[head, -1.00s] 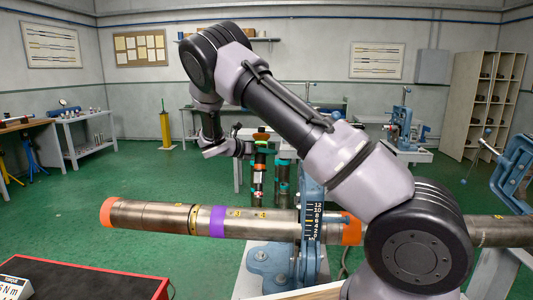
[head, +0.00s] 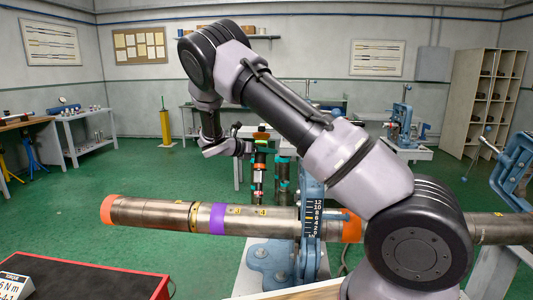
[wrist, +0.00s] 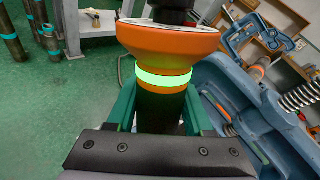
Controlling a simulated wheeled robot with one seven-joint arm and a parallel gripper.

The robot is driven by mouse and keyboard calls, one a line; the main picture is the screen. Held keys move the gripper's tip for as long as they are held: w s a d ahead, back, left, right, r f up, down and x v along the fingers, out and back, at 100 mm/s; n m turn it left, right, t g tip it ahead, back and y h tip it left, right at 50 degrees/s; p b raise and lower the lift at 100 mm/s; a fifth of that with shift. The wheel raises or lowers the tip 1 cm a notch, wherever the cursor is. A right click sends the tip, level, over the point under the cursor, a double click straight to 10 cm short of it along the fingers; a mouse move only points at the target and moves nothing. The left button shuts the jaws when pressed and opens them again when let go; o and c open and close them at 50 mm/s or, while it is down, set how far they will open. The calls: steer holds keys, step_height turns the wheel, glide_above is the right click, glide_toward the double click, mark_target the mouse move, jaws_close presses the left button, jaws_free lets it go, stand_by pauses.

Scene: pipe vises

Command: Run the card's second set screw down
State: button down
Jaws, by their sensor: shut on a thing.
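My gripper (head: 259,148) is shut on an upright driver tool (head: 259,170) above the pipe. In the wrist view the tool has an orange flared head (wrist: 168,40), a glowing green ring (wrist: 162,79) and a dark body between my green fingers. Its lower end reaches down at the pipe (head: 155,215) beside the yellow mark 4; whether it touches a screw cannot be made out. The pipe has orange ends, a purple band (head: 217,219) and yellow marks 3 and 4. The set screws are too small to see. A partly cut-off white card (head: 14,287) shows "6 N m".
A blue vise (head: 270,262) with a numbered scale (head: 317,219) holds the pipe right of the tool. A black-topped, red-edged surface (head: 85,284) lies at the lower left. Another blue vise (head: 515,170) stands at the right. Green floor is open at the left.

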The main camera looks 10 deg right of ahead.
steer(key=shift+s+f, duration=0.2)
steer(key=shift+f, duration=0.2)
stand_by(2.0)
stand_by(0.5)
